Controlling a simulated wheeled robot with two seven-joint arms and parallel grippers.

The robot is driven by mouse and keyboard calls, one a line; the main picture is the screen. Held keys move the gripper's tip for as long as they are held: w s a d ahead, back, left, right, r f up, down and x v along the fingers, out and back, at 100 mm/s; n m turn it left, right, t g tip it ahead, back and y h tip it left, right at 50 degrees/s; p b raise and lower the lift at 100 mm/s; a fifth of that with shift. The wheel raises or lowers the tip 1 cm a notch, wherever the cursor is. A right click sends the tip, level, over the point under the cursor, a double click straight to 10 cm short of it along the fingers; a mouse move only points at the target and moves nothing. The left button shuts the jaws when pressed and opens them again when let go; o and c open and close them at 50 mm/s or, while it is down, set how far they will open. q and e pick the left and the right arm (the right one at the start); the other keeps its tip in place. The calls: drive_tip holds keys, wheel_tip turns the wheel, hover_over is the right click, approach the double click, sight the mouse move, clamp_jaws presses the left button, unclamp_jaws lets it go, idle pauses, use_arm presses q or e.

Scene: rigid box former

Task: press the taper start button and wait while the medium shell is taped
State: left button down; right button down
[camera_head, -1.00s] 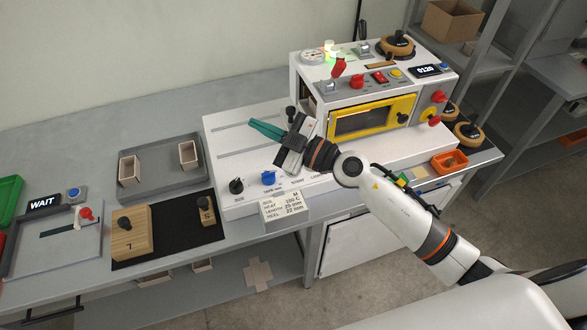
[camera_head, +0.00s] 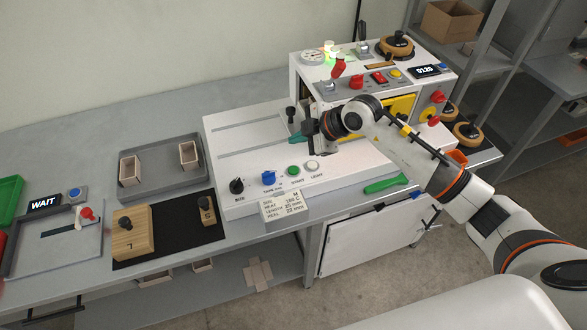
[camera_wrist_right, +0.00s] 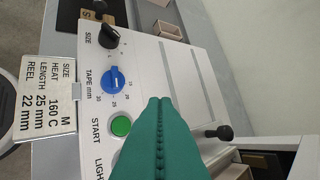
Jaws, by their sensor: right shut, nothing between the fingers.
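The green start button (camera_head: 294,170) sits on the white taper's front panel (camera_head: 340,178), between the blue tape dial (camera_head: 269,178) and the white light button (camera_head: 312,165). My right gripper (camera_head: 295,139) is shut and empty, its teal fingertips over the taper's white top, behind the start button in the head view. I cannot make out the medium shell in the taper. My left gripper is not in view.
A grey tray (camera_head: 160,192) holds two small open boxes. Wooden blocks stand on a black mat (camera_head: 180,243). A card (camera_head: 285,206) reads size M, 160 C. The oven-like unit (camera_head: 310,95) stands behind my right arm. A black-knobbed lever (camera_head: 291,115) is near the gripper.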

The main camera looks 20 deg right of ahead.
drive_tip(key=b, duration=0.7)
hover_over(298, 172)
wheel_tip(298, 172, down, 7)
drive_tip(key=shift+r, duration=0.15)
drive_tip(key=shift+f, duration=1.05)
idle(0.6)
drive_tip(key=shift+f, duration=0.45)
drive_tip(key=shift+f, duration=0.45)
idle(0.7)
drive_tip(key=shift+r, duration=0.1)
drive_tip(key=shift+r+p, duration=0.75)
drive_tip(key=shift+p, duration=0.05)
